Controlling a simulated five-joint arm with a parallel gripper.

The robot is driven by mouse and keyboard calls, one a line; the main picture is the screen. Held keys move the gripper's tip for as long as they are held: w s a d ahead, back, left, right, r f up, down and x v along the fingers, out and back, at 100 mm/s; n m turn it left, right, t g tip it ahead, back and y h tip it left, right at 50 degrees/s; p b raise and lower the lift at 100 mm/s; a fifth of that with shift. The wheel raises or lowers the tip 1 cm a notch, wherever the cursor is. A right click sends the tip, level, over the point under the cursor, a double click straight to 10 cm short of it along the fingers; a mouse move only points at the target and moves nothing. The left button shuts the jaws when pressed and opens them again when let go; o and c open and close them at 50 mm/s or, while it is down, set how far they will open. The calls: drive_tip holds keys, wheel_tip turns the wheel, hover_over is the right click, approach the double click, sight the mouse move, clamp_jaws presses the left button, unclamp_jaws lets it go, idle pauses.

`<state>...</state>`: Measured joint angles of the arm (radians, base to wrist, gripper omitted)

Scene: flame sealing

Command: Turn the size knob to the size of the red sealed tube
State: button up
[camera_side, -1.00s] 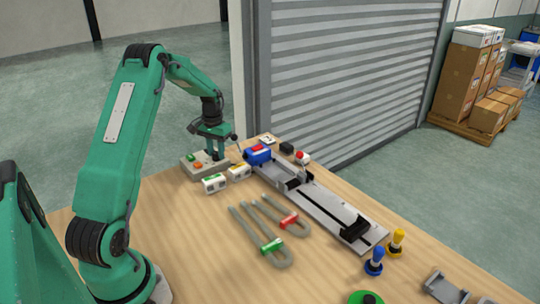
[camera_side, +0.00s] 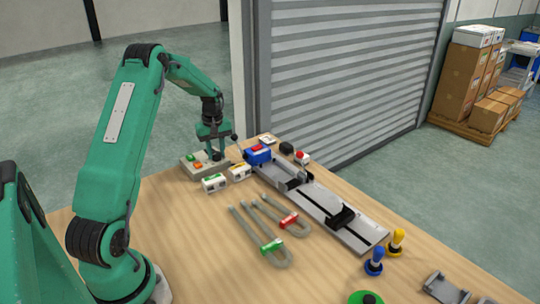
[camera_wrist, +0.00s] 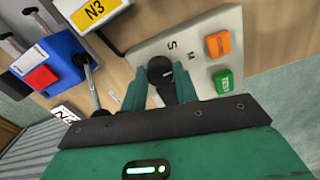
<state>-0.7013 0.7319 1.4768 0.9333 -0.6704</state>
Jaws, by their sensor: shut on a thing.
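The size knob (camera_wrist: 160,70) is a round black knob with a light mark, on a grey control panel (camera_wrist: 203,35) printed with S and M; other lettering is hidden. My gripper (camera_wrist: 160,88) is shut on it, a finger on each side. In the side view, my gripper (camera_side: 214,150) is low over the panel (camera_side: 190,167) at the back of the table, hiding most of the knob. A grey U-shaped tube with a red tag (camera_side: 289,221) lies on the table beside one with a green tag (camera_side: 272,246).
A green button (camera_wrist: 228,83) and an orange button (camera_wrist: 217,43) sit beside the knob. A yellow-labelled N3 block (camera_wrist: 95,12) and a blue unit with a red button (camera_wrist: 40,77) stand close by. A rail with a black carriage (camera_side: 341,216) runs along the right.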

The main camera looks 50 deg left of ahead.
sight(216, 153)
drive_tip(key=n, duration=0.5)
drive_tip(key=shift+r+n, duration=0.1)
drive_tip(key=shift+n, duration=0.2)
drive_tip(key=n, duration=0.5)
drive_tip(key=shift+n, duration=0.3)
drive_tip(key=o, duration=1)
drive_tip(key=shift+c, duration=0.2)
drive_tip(key=shift+r, duration=3.9)
